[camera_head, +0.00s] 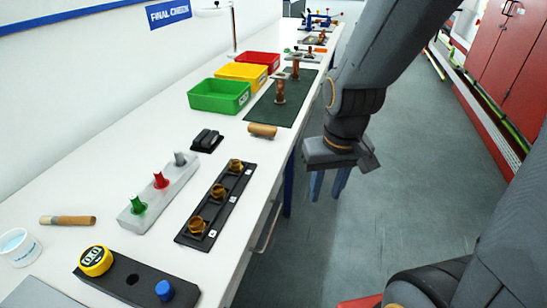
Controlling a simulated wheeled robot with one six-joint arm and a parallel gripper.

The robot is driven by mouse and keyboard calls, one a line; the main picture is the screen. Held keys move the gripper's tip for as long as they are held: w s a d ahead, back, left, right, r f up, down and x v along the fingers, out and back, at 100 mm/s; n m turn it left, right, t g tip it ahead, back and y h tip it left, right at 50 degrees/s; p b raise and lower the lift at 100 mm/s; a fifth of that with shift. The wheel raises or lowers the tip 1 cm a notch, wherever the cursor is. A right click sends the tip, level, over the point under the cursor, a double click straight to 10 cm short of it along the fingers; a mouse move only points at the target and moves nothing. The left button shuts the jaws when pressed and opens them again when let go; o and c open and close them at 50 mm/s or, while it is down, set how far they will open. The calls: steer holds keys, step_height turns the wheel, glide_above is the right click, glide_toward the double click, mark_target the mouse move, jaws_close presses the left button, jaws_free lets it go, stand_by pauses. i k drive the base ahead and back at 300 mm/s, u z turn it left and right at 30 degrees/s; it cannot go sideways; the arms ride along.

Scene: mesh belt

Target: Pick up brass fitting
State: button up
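Three brass fittings stand in a row in a black holder (183,238) on the white bench: a far one (236,165), a middle one (218,191) and a near one (197,224). They are short, ring-like and brass-coloured, with small white labels beside them. My gripper (342,160) hangs to the right of the bench edge, over the floor, well apart from the fittings.
A grey block (150,207) with green, red and grey pegs stands left of the holder. A brown cylinder (262,130) lies beyond it, near the bench edge. Green (219,96), yellow (241,73) and red (258,60) bins stand further back. A black plate (132,280) lies in front.

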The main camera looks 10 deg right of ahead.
mark_target(235, 166)
steer(key=z, duration=0.95)
steer(key=i, duration=0.9)
steer(key=u, duration=3)
